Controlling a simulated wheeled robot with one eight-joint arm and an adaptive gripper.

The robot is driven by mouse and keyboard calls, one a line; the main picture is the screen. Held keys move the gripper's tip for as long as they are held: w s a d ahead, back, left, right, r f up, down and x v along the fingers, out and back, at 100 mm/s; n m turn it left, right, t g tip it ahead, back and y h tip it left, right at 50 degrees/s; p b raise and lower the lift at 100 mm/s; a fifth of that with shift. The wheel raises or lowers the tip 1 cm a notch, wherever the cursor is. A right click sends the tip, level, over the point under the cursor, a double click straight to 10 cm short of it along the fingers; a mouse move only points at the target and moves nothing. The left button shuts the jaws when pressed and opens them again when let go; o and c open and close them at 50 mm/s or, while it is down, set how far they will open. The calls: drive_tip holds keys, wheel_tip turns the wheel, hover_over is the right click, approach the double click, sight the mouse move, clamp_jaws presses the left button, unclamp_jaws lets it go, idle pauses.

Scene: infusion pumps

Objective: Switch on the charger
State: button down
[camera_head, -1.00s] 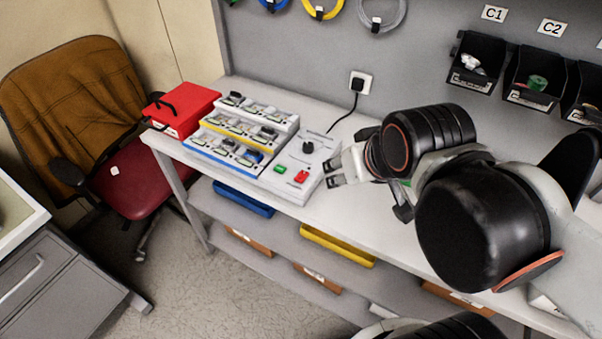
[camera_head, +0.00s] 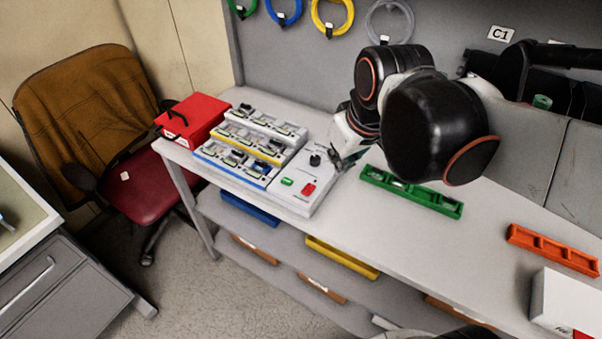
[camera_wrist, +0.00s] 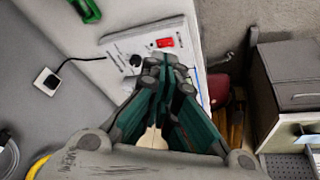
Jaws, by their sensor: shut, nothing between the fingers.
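The charger (camera_head: 297,198) is a white unit on the bench with a black knob (camera_head: 315,159), a green button (camera_head: 287,182) and a red switch (camera_head: 308,188). Tiered racks (camera_head: 243,151) with several small devices stand at its left. My gripper (camera_head: 356,157) is shut and empty, just right of the charger's back part, over the bench. In the wrist view my gripper (camera_wrist: 158,62) points at the charger's panel (camera_wrist: 118,44); the red switch (camera_wrist: 165,42) lies just beyond its fingertips. The green button is not clear in the wrist view. I cannot tell whether the fingertips touch the panel.
A red box (camera_head: 192,119) stands at the bench's left end. A green tray (camera_head: 411,191) and an orange tray (camera_head: 553,248) lie to the right. The wall socket with a black plug (camera_wrist: 47,81) shows in the wrist view. A chair (camera_head: 126,180) stands at the left.

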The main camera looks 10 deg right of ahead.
drive_tip(key=w+a+n+g+p, duration=0.2)
drive_tip(key=w+n+g, duration=0.1)
drive_tip(key=w, duration=0.4)
drive_tip(key=n+g+p, duration=0.3)
hover_over(301, 191)
drive_tip(key=w+d, duration=0.2)
drive_tip(key=shift+f, duration=1.7)
drive_tip(key=shift+w+a+y, duration=0.1)
drive_tip(key=shift+y, duration=0.2)
drive_tip(key=shift+f, duration=0.15)
drive_tip(key=f+b, duration=0.1)
drive_tip(key=f, duration=0.3)
drive_tip(key=s+f+b, duration=0.1)
drive_tip(key=f, duration=0.4)
drive_tip(key=a+f+b, duration=0.1)
drive_tip(key=f+b, duration=0.1)
drive_tip(key=f, duration=0.2)
drive_tip(key=shift+s+a+f, duration=0.1)
drive_tip(key=shift+s+f, duration=0.05)
drive_tip(key=shift+f, duration=0.2)
drive_tip(key=shift+f+t, duration=0.1)
drive_tip(key=shift+t, duration=0.2)
drive_tip(key=shift+s+a+f+b, duration=0.1)
drive_tip(key=shift+f+b, duration=0.15)
drive_tip(key=shift+b, duration=0.15)
